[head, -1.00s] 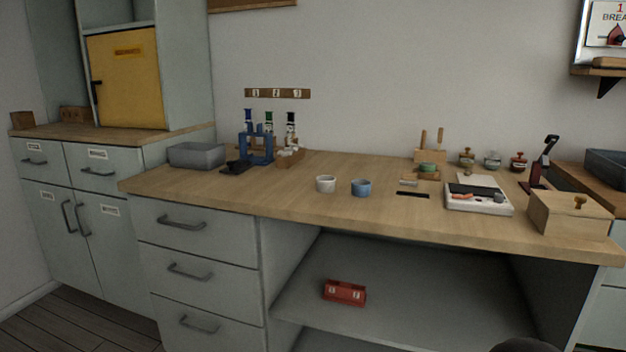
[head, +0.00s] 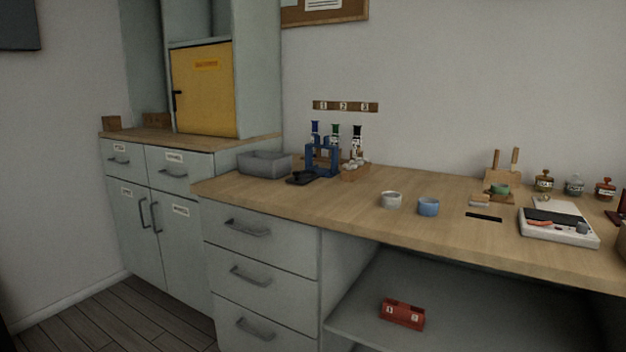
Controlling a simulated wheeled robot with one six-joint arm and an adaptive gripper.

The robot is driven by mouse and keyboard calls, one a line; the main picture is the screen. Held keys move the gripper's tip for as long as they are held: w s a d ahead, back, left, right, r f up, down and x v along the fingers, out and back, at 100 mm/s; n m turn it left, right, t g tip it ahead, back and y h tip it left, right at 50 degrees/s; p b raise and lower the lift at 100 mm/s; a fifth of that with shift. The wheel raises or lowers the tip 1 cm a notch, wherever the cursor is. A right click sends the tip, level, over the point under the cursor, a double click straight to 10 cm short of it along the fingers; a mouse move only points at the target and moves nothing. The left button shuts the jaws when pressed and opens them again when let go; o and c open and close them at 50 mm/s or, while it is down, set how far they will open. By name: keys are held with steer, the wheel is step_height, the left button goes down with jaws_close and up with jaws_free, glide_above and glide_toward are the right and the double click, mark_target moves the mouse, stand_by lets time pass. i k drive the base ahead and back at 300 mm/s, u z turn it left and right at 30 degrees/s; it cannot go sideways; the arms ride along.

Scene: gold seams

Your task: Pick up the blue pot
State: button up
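The blue pot (head: 428,207) is a small round cup standing upright on the wooden workbench (head: 330,211), near its front edge. A white pot (head: 391,200) of similar size stands just left of it, with a small gap between them. Nothing covers the blue pot. My gripper is not in view.
A grey bin (head: 265,164) and a blue stand (head: 322,157) stand at the bench's back left. To the right are a dark slot (head: 484,217) and a white tray (head: 557,237). A red block (head: 402,314) lies on the shelf below. The bench left of the pots is clear.

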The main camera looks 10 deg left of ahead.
mark_target(428, 206)
steer(key=u, duration=1.75)
steer(key=i, duration=2.3)
steer(key=z, duration=3.25)
